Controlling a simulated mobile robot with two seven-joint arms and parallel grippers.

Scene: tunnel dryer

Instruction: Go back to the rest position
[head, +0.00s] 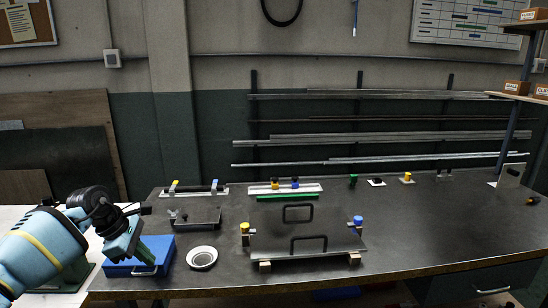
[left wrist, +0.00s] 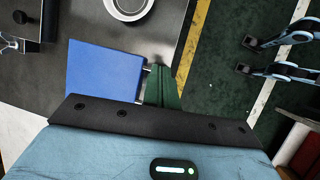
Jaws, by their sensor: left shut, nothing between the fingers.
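My left gripper (head: 156,250) comes in from the left in the head view, at the table's front left corner. Its green fingers are shut with nothing between them. They appear in front of a blue box (head: 125,270) with a handle, overlapping it in the picture; I cannot tell whether they touch. In the left wrist view the shut fingers (left wrist: 163,88) show beside the blue box (left wrist: 104,70). My right gripper is in neither view.
A white bowl (head: 202,258) stands right of the blue box on the dark table (head: 420,235). A plate with two handles (head: 300,243) sits mid-table, with clamp fixtures (head: 195,189) behind. The table's right half is mostly clear. A shelf post (head: 508,135) rises at right.

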